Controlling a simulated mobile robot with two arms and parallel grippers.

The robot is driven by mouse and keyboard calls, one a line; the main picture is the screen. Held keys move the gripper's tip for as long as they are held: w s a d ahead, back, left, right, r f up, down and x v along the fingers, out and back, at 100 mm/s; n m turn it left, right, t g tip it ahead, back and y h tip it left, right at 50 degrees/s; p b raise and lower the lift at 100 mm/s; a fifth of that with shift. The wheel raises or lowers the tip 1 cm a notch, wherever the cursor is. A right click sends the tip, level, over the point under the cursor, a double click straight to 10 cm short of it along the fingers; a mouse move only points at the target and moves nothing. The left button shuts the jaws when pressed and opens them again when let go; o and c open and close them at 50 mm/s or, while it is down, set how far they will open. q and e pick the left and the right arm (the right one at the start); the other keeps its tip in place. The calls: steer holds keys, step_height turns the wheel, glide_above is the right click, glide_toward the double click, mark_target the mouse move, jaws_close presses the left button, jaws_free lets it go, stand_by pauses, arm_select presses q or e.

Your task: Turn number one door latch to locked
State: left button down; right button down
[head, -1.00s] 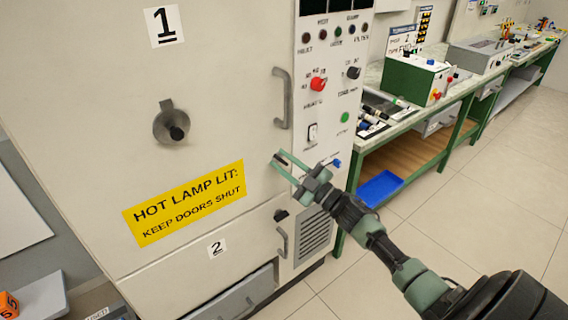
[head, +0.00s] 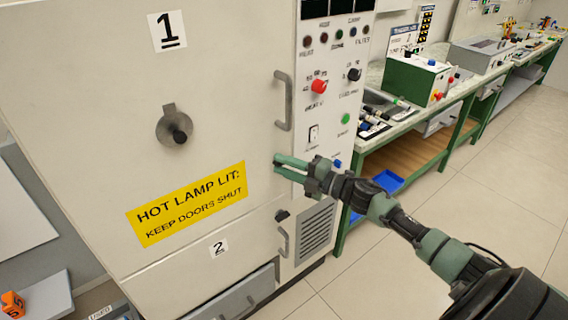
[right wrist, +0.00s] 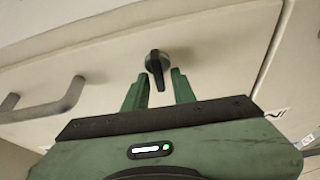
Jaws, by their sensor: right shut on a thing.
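The number one door latch (right wrist: 154,62) is a dark knob with a short lever. In the right wrist view it stands between my fingertips, its lever pointing down toward the palm. In the head view my right gripper (head: 276,163) hides most of it, below the upper door's handle. My right gripper, also in the right wrist view (right wrist: 160,80), is shut on the latch, its green fingers on either side. The number one door (head: 80,100) looks shut and bears the label 1 (head: 167,31). My left gripper is not in view.
The door's grey handle (head: 284,100) is above my gripper and also shows in the right wrist view (right wrist: 42,105). A second latch (head: 281,215) and handle (head: 283,243) are below. The control panel (head: 334,90) is to the right. The floor (head: 430,240) there is clear.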

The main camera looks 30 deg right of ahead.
steer(key=shift+n, duration=0.4)
steer(key=c, duration=1.5)
jaws_free()
steer(key=shift+d, duration=0.1)
steer(key=b+v, duration=0.1)
steer(key=v, duration=0.6)
steer(key=shift+s+d, duration=0.15)
steer(key=shift+s, duration=0.25)
